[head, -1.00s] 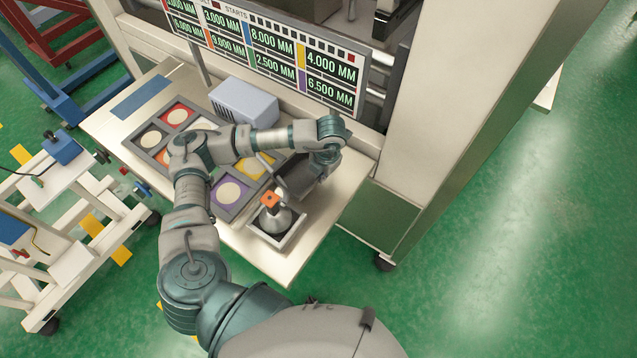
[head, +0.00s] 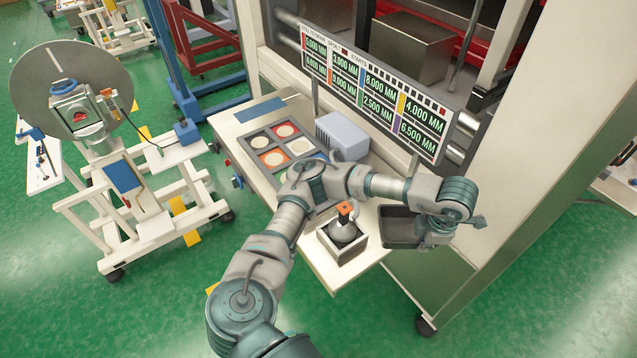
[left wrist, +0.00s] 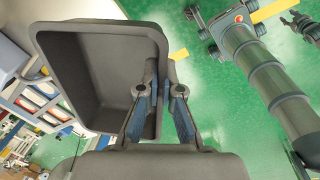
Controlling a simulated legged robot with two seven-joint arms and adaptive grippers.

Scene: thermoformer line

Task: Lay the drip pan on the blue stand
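The drip pan is a dark grey, empty rectangular tray (head: 401,228); it also fills the left of the left wrist view (left wrist: 95,70). My left gripper (head: 437,232) is shut on the pan's wall, with a finger on each side of it in the left wrist view (left wrist: 160,92). The pan hangs by the right edge of the white table.
The white table (head: 240,125) carries colored square trays (head: 273,157), a grey-blue box (head: 342,135) and an orange-topped piece in a square holder (head: 343,240). The machine with its number panel (head: 375,85) rises behind. Green floor (head: 150,285) is open in front.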

